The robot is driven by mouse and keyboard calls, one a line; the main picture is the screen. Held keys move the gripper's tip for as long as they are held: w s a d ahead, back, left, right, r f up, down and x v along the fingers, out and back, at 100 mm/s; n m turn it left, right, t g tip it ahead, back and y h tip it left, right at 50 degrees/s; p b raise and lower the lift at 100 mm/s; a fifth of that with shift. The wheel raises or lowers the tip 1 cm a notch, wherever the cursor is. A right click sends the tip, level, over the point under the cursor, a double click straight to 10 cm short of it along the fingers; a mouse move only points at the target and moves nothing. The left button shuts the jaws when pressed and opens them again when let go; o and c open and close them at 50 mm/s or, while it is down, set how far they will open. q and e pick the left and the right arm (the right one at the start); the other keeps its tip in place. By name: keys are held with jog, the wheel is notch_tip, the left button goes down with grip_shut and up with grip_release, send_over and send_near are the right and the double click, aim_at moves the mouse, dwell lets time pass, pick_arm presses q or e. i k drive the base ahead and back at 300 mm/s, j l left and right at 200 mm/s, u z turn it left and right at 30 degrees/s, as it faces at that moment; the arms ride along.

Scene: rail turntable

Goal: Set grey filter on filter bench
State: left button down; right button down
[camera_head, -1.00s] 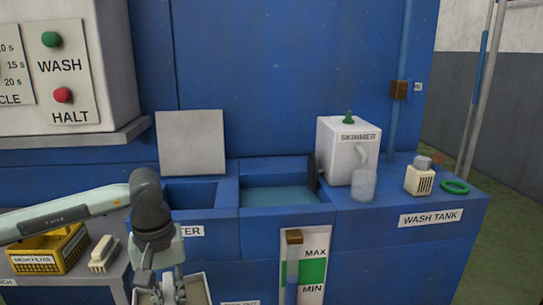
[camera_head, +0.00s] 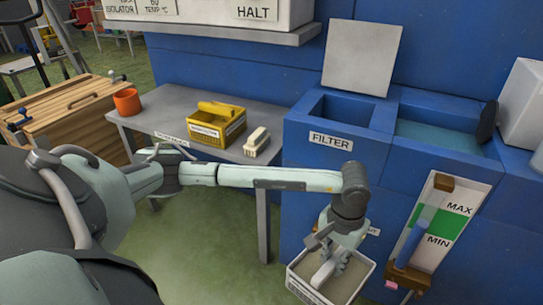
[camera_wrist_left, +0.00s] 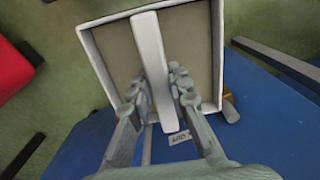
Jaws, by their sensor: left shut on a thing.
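The grey filter (camera_head: 366,266) is a shallow, light-framed tray with a grey-beige panel and a white bar across it. It is below the blue tank's front in the head view and fills the top of the left wrist view (camera_wrist_left: 192,45). My left gripper (camera_head: 327,262) is shut on the bar; its fingers (camera_wrist_left: 160,88) sit either side of it in the wrist view. The filter bench (camera_head: 165,122) is a grey table left of the tank. Its front label is partly hidden by my arm. My right gripper is out of view.
A yellow basket (camera_head: 222,133), a pale brush (camera_head: 257,141) and an orange cup (camera_head: 127,102) stand on the bench. Bare top lies between cup and basket. The tank's FILTER opening (camera_head: 345,108) looks empty, its grey lid (camera_head: 362,55) raised.

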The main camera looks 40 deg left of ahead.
aim_at(168, 120)
jog(key=k+j, duration=0.1)
jog(key=j, duration=0.45)
jog(key=k+j, duration=0.1)
jog(key=j, duration=0.4)
jog(key=k+j, duration=0.15)
jog(key=j, duration=0.4)
jog(key=k+j+u, duration=0.1)
jog(key=j, duration=0.4)
jog(key=k+j, duration=0.1)
jog(key=j, duration=0.45)
